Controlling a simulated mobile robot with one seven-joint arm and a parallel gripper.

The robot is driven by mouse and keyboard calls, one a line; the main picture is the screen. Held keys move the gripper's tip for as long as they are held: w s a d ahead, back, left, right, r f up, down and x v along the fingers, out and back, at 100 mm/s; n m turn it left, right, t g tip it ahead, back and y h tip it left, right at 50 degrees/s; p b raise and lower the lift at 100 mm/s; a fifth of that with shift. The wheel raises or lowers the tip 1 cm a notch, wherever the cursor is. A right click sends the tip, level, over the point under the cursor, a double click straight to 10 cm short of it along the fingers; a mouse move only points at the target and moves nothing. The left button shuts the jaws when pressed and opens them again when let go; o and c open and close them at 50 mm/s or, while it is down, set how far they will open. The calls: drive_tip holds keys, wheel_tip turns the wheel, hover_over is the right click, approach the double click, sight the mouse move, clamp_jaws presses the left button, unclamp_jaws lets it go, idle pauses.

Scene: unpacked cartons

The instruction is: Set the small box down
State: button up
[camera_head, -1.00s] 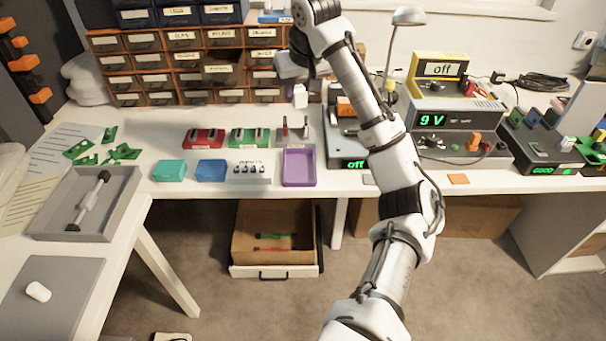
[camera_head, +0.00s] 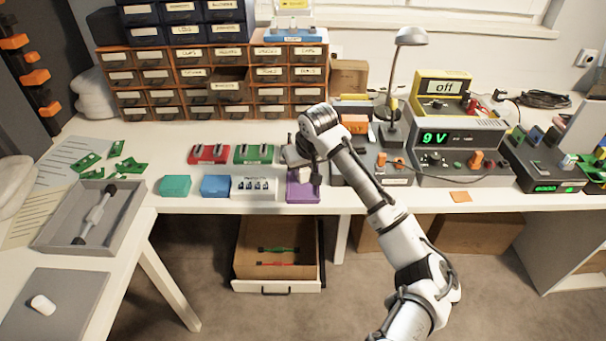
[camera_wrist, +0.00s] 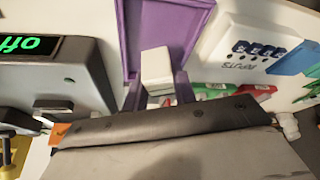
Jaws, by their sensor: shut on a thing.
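The small white box (camera_wrist: 155,66) is between the fingers of my gripper (camera_wrist: 160,92) in the wrist view. My gripper is shut on it. In the head view my gripper (camera_head: 303,176) is over the purple tray (camera_head: 302,193) on the workbench, and the box is hard to make out there. In the wrist view the purple tray (camera_wrist: 130,45) lies beyond and beside the box. I cannot tell whether the box touches the tray.
A white block with dark pegs (camera_head: 253,187), a blue box (camera_head: 215,186) and a teal box (camera_head: 175,186) stand left of the tray. A grey device (camera_head: 370,165) stands close on its right. Drawer units (camera_head: 210,80) rise behind. An open drawer (camera_head: 277,285) is below.

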drive_tip(key=shift+f, duration=1.2)
drive_tip(key=shift+f, duration=0.15)
drive_tip(key=o, duration=0.7)
